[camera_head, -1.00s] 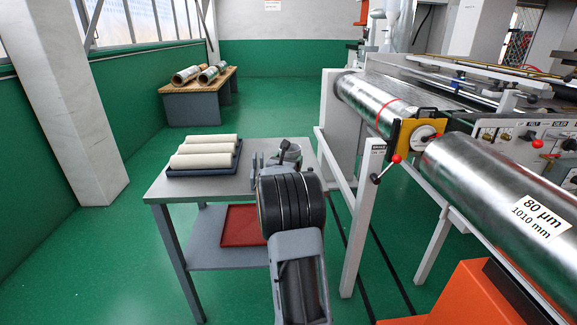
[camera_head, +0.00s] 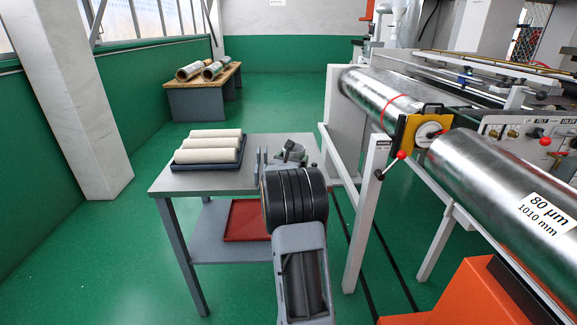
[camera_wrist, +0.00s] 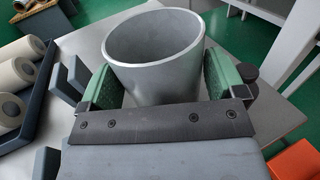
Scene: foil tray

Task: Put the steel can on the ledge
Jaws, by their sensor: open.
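The steel can (camera_wrist: 150,75) is a grey, open-topped, empty cylinder standing on the grey table (camera_head: 215,182). In the wrist view it is between the green pads of my gripper (camera_wrist: 160,86), which is open around it. A thin gap shows at the right pad; contact at the left pad is hard to tell. In the head view my gripper (camera_head: 288,158) is over the table's right part, and my own wrist hides most of the can (camera_head: 292,148). I cannot tell which surface is the ledge.
A dark tray with several cream rolls (camera_head: 208,148) sits on the table's left. A red tray (camera_head: 245,220) lies on the shelf below. The machine with a large metal roller (camera_head: 490,175) and white posts (camera_head: 368,210) stands close on the right. A wooden-topped bench (camera_head: 205,92) is behind.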

